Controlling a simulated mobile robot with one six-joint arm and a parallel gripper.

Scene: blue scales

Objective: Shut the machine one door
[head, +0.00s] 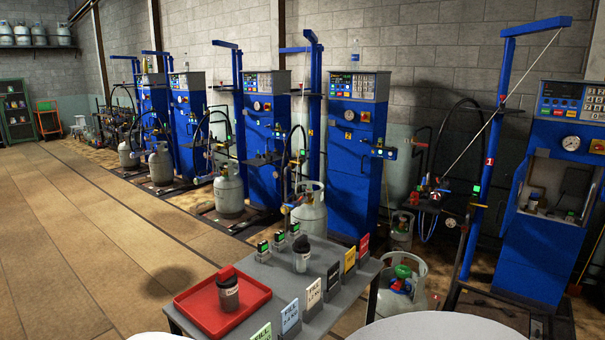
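Machine one is the blue cabinet (541,248) at the far right of the head view, beside a blue post with a red sign reading 1 (490,161). Its front has an open grey compartment (548,172) below the gauge, with small jars and dark items inside. A narrow blue panel (520,184) stands out at the left edge of the opening, seen nearly edge-on; it looks like the door, standing open. The cabinet's right side is cut off by the picture edge. My gripper is not in view.
A grey table (345,298) with a red tray (201,305), jars and label cards stands in front, left of machine one. A gas cylinder (404,287) stands between them. A blue post, cable and low dark platform lie close to the cabinet. Open floor (90,240) is at left.

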